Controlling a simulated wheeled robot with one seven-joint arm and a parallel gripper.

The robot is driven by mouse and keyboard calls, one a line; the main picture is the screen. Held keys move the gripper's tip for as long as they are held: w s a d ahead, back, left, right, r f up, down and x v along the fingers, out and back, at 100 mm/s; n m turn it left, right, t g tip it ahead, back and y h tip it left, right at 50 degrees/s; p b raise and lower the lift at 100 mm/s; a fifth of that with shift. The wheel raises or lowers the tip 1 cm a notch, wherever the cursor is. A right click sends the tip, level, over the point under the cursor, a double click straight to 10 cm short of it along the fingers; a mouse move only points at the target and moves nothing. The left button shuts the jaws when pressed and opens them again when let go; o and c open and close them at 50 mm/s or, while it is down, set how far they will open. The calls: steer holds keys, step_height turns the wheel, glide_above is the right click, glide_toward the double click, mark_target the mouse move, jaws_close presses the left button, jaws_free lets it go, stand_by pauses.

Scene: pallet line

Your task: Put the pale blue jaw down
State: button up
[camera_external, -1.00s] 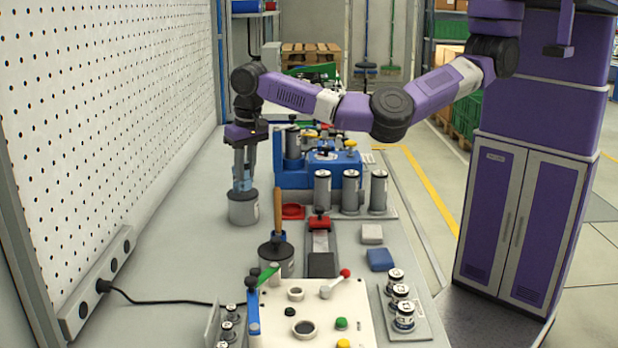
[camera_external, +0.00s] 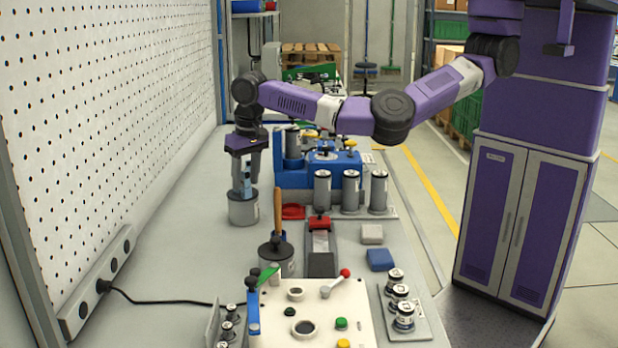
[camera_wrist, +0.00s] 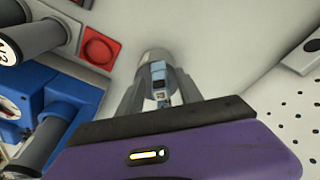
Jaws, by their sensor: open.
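The pale blue jaw (camera_external: 246,184) stands upright at the mouth of a grey round pot (camera_external: 243,212) on the bench. My gripper (camera_external: 246,178) points straight down over the pot, with the jaw between its fingers. The wrist view shows the jaw (camera_wrist: 158,72) between two spread grey fingers (camera_wrist: 160,80), and the pot (camera_wrist: 155,54) beyond them. My gripper is open. The jaw's lower end is hidden in the pot, and I cannot tell whether a finger still touches it.
A red square dish (camera_wrist: 99,47) lies right of the pot in the external view. A blue fixture (camera_external: 290,178) and grey cylinders (camera_external: 322,190) stand further right. A second pot with a wooden-handled brush (camera_external: 277,215) is nearer the camera. The perforated wall (camera_external: 110,110) is at left.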

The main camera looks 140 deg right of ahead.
step_height(320, 180, up, 12)
steer(key=a+b, duration=0.1)
steer(key=shift+a+b, duration=0.35)
steer(key=shift+a, duration=0.05)
stand_by(0.5)
